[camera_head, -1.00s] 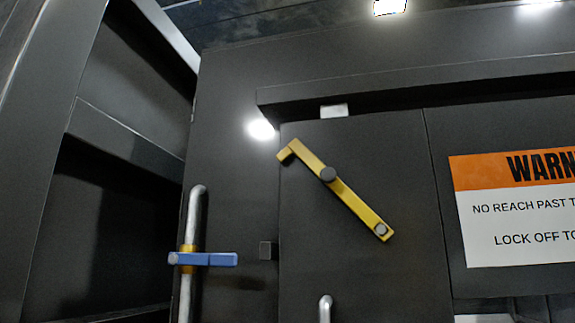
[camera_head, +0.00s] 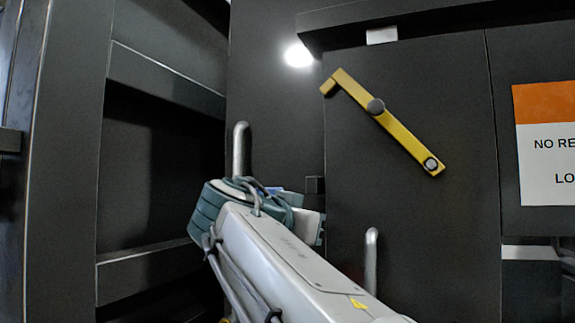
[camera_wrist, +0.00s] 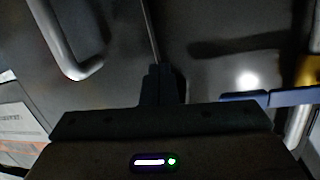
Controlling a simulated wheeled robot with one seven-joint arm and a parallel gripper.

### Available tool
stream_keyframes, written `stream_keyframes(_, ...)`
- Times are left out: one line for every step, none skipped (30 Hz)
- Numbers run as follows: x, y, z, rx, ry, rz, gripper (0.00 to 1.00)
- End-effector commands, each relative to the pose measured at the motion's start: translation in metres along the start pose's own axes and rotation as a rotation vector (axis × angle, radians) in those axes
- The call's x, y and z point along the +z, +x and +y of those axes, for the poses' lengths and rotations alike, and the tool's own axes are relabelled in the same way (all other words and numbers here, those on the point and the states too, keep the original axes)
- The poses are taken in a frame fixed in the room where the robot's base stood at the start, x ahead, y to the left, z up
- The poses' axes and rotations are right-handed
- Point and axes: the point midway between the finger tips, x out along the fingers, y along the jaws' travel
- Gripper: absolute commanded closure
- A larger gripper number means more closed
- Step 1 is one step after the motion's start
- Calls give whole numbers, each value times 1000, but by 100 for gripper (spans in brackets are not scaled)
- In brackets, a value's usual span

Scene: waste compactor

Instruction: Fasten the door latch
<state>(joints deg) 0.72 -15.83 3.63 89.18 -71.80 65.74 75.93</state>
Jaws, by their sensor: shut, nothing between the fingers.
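The door carries a yellow latch bar (camera_head: 383,115) on a dark round pivot. It slants from upper left to lower right, with a hooked upper end. A blue latch lever (camera_wrist: 275,97) with a gold collar (camera_wrist: 308,68) sits on a vertical metal bar (camera_head: 241,150) left of the door; my arm hides most of it in the head view. My gripper (camera_wrist: 160,73) is shut and empty near the door seam, with the blue lever to its right in the wrist view. My wrist covers the fingers in the head view, so contact cannot be told.
A metal door handle (camera_head: 371,262) stands low on the door; the wrist view shows a handle too (camera_wrist: 72,45). A small dark block (camera_head: 315,186) sits at the door's left edge. A warning sign (camera_head: 545,150) is at right. A dark open recess (camera_head: 155,180) is at left.

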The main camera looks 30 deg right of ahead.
Motion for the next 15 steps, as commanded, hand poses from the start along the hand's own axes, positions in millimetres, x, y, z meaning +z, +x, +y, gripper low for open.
stream_keyframes(-39,-5,0,17,94,89,100)
stream_keyframes(-59,-8,2,27,150,143,100)
stream_keyframes(-85,-14,5,37,223,211,100)
stream_keyframes(-103,-18,8,41,279,262,100)
stream_keyframes(-121,-23,11,46,332,312,100)
stream_keyframes(-144,-31,16,49,404,379,100)
stream_keyframes(-159,-37,20,49,456,426,100)
stream_keyframes(-173,-42,24,49,504,470,100)
stream_keyframes(-190,-50,29,48,561,525,100)
stream_keyframes(-200,-55,33,46,599,561,100)
stream_keyframes(-209,-60,36,43,632,592,100)
stream_keyframes(-218,-65,40,40,667,626,100)
stream_keyframes(-223,-68,42,38,690,646,100)
stream_keyframes(-227,-70,44,37,706,663,100)
stream_keyframes(-231,-73,46,35,724,679,100)
